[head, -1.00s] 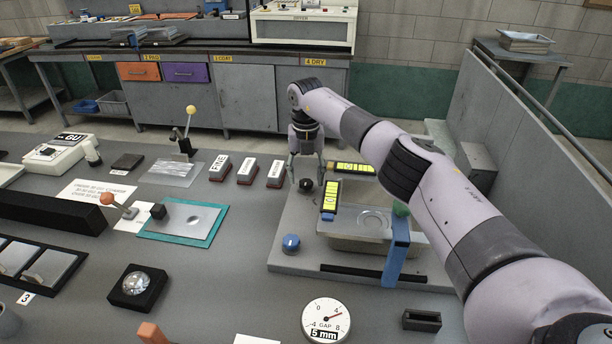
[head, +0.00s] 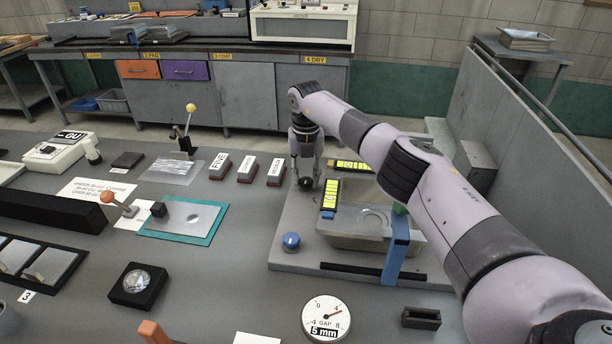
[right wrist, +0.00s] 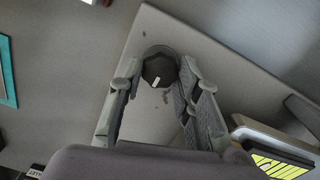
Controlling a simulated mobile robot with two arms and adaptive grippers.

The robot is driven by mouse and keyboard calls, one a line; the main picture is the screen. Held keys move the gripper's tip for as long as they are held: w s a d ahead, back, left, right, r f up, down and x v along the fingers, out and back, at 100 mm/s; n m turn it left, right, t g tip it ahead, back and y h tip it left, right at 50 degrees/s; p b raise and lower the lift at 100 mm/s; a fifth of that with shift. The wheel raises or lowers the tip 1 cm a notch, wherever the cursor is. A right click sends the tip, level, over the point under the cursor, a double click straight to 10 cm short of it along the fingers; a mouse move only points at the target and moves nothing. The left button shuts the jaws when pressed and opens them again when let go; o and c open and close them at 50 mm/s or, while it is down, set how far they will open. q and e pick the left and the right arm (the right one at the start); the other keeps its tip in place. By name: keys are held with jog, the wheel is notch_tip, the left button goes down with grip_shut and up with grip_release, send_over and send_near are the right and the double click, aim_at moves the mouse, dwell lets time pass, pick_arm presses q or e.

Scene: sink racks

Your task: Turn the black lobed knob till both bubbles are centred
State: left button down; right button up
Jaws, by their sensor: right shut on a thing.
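The black lobed knob (head: 305,184) sits at the far left corner of the grey plate (head: 290,215). It also shows in the right wrist view (right wrist: 159,70), with a small white mark on top. My right gripper (head: 306,178) points down at it, its fingers on either side, shut on the knob. Two yellow levels with black marks lie beside it: one runs lengthwise (head: 329,199), one crosswise (head: 354,166). Their bubbles are too small to read in the head view. Part of one level (right wrist: 280,168) shows at the right wrist view's lower right. My left gripper is not in view.
A blue knob (head: 291,241) stands on the plate's near left corner. A tray (head: 350,238) with a blue strap (head: 395,262) lies on the plate. A round gap dial (head: 326,318) is in front. Three labelled blocks (head: 247,168) stand to the left of the gripper.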

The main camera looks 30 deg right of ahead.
jog(key=shift+c, duration=1.2)
jog(key=shift+n, duration=0.3)
jog(key=n, duration=0.5)
jog(key=shift+b, duration=0.35)
jog(key=n, duration=0.4)
jog(key=shift+n+b, duration=0.35)
jog(key=shift+n, duration=1.45)
jog(key=o, duration=1.1)
jog(key=shift+o, duration=0.2)
